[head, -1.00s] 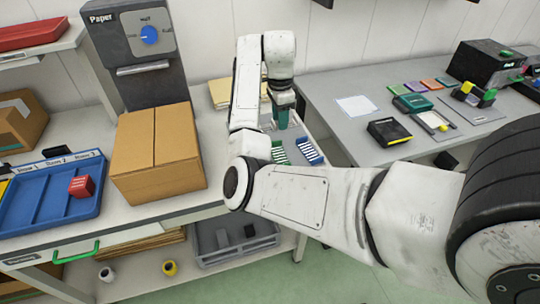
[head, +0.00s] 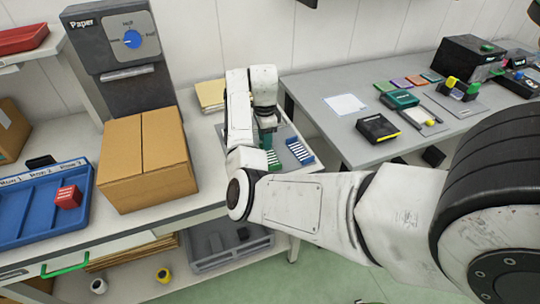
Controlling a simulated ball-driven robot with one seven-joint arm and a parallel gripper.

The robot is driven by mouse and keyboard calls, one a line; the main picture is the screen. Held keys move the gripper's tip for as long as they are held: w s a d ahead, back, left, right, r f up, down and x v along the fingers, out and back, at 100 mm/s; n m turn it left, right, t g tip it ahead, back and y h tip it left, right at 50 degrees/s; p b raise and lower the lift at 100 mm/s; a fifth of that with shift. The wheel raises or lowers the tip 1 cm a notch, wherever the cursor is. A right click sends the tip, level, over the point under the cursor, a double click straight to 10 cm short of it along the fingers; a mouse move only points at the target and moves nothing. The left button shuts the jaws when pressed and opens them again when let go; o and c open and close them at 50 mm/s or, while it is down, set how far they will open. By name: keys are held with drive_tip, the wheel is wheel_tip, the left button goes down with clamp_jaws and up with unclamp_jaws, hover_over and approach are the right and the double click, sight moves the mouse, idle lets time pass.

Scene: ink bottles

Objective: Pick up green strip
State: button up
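The green strip (head: 274,162), with pale bars, lies on a grey surface at the right end of the left bench, in the middle of the head view. It is partly hidden by my arm. A blue strip (head: 299,151) of the same kind lies just to its right. My gripper (head: 267,141) points down just above the far end of the green strip. Its tips are small and partly hidden, so I cannot tell whether they touch the strip or are open.
A cardboard box (head: 148,165) stands left of my arm, beside the paper dispenser (head: 125,60). A blue tray (head: 35,210) holds a red block (head: 68,197). The right bench (head: 340,85) carries black boxes and several coloured pads, beyond a gap.

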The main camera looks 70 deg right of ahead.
drive_tip(key=shift+f, duration=0.45)
clamp_jaws()
